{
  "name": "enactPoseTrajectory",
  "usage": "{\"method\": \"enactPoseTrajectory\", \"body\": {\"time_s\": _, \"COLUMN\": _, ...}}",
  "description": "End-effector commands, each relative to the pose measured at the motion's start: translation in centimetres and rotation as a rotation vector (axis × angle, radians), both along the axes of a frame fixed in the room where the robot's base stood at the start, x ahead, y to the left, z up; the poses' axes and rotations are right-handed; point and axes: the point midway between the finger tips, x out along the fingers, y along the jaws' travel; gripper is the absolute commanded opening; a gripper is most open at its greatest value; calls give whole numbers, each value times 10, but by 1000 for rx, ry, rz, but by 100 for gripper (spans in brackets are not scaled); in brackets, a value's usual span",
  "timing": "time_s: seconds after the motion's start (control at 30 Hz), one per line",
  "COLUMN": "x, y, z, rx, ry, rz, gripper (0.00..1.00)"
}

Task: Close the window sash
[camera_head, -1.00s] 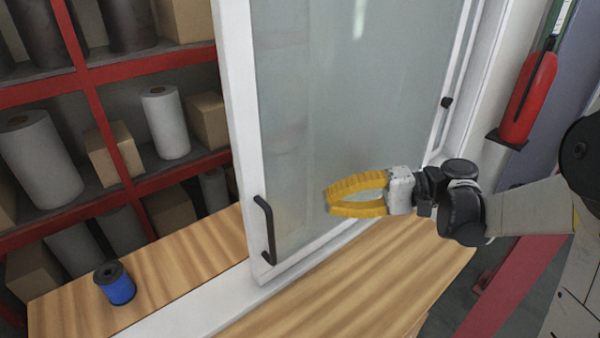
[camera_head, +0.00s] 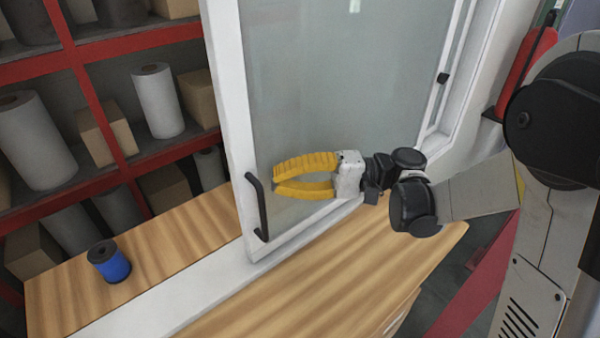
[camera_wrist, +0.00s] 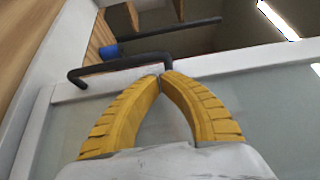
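The window sash is a glass pane in a white frame (camera_head: 231,120), standing swung out over the wooden counter. Its black bar handle (camera_head: 258,205) is on the left upright of the frame, near the bottom. My gripper (camera_head: 273,176) has yellow fingers and is in front of the glass, just right of the handle. In the wrist view the fingertips (camera_wrist: 163,76) meet, with nothing between them. The handle (camera_wrist: 125,66) lies just beyond the tips there, and I cannot tell whether they touch it.
A blue spool (camera_head: 109,262) stands on the wooden counter (camera_head: 165,245) left of the sash. Red shelving (camera_head: 95,100) with rolls and boxes is behind. A black catch (camera_head: 443,78) is on the white window frame at right. A red extinguisher (camera_head: 528,50) is partly hidden by my arm.

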Motion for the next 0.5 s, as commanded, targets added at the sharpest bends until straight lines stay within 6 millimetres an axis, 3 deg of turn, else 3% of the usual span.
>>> {"method": "enactPoseTrajectory", "body": {"time_s": 0.17, "x": -10, "y": 8, "z": 0, "rx": 0, "ry": 0, "rz": 1, "gripper": 0}}
{"method": "enactPoseTrajectory", "body": {"time_s": 0.5, "x": -11, "y": 9, "z": 0, "rx": 0, "ry": 0, "rz": 0, "gripper": 0}}
